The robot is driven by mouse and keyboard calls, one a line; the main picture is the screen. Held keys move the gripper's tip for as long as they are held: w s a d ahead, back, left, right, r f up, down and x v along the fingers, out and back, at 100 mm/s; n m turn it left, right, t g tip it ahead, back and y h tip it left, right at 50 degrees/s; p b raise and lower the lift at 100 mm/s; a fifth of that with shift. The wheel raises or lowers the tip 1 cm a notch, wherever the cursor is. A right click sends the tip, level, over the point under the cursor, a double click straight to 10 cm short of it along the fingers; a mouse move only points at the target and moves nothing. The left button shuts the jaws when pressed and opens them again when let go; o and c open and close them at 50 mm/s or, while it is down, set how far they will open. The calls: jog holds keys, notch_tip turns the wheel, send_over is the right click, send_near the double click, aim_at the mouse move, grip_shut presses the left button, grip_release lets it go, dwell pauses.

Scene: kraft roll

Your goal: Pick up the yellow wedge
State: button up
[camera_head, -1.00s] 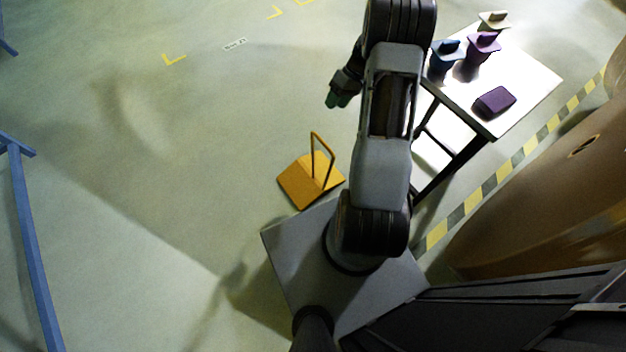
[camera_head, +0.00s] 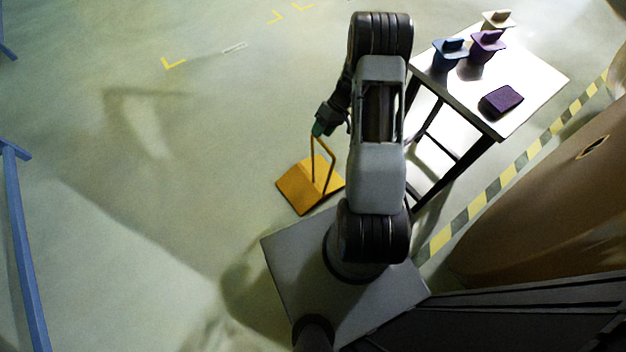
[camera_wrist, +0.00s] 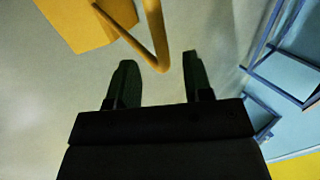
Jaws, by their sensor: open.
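The yellow wedge (camera_head: 304,190) lies on the floor just beyond the grey base plate, with a tall bent handle (camera_head: 331,163) rising from it. In the wrist view the wedge's plate (camera_wrist: 82,22) is at the top left. Its handle (camera_wrist: 153,33) reaches down to a bend between and just ahead of my fingertips. My gripper (camera_head: 318,130) is at the top of the handle in the head view. In the wrist view my gripper (camera_wrist: 158,66) is open, with a dark finger on each side of the bend. No contact with the handle is visible.
A white table (camera_head: 535,78) at the right holds a purple block (camera_head: 501,101) and several coloured handled pieces. A large brown roll (camera_head: 540,200) lies beyond a striped floor line. A blue rail (camera_head: 28,250) stands at the left. The floor left of the wedge is clear.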

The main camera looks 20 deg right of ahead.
jog(key=b+x, duration=0.1)
jog(key=x, duration=0.2)
jog(key=shift+a+f, duration=0.25)
jog(key=shift+a, duration=0.05)
grip_shut()
jog(key=shift+w+r, duration=0.1)
dwell(1.1)
